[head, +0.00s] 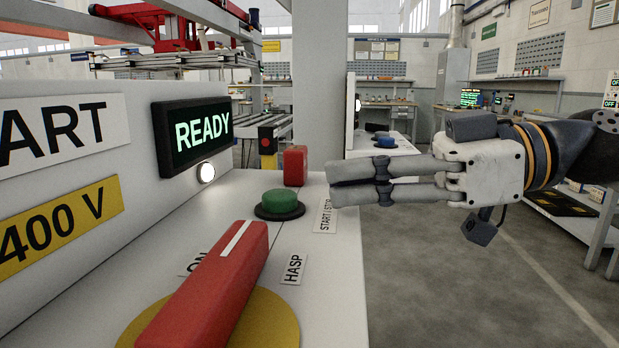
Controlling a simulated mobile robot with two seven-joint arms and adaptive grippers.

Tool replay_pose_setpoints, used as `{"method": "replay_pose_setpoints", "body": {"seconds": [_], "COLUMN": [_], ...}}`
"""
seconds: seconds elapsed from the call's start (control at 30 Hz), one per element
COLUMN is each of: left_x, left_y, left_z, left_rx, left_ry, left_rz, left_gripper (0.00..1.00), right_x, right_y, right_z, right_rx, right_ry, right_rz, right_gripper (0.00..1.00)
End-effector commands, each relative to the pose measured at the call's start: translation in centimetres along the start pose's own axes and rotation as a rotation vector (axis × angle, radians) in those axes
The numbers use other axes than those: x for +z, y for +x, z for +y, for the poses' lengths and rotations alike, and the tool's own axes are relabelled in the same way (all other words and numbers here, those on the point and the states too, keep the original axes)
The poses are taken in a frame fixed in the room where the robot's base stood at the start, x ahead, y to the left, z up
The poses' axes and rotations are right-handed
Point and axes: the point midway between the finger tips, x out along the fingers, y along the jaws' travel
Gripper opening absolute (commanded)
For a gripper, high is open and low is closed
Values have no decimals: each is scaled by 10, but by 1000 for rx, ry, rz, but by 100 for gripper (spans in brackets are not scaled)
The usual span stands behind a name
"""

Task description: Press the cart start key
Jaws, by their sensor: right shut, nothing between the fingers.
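A round green push button (280,204) on a black base stands on the light grey console top, beside a label reading START / STOP (326,216). It is the only start-labelled key I see; no label names a cart. My right gripper (330,183) comes in from the right, level, its fingers together and empty. Its fingertips are to the right of the green button in the picture and apart from it. My left gripper is not in view.
A big red rotary handle (215,285) on a yellow disc fills the near console, next to a HASP label (293,269). A red block (295,166) stands behind the button. A display (193,134) reads READY above a lit white lamp (206,172). A pillar (320,80) rises behind.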

Motion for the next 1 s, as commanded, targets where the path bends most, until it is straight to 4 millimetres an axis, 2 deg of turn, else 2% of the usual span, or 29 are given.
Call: {"method": "replay_pose_setpoints", "body": {"seconds": [0.1, 0.2, 0.33, 0.5, 1.0], "left_x": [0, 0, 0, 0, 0], "left_y": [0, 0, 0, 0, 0], "left_z": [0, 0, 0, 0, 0], "left_rx": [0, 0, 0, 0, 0], "left_ry": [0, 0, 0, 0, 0], "left_rz": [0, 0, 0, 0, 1], "left_gripper": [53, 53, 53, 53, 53], "right_x": [-3, -4, -5, -6, -6], "right_y": [-30, -48, -64, -71, -70], "right_z": [0, 0, -1, -1, -1], "right_rx": [6, 6, 5, 4, 4], "right_ry": [-3, -4, -6, -6, -7], "right_rz": [6, 8, 9, 9, 10], "right_gripper": [0, 0, 0, 0, 0]}}
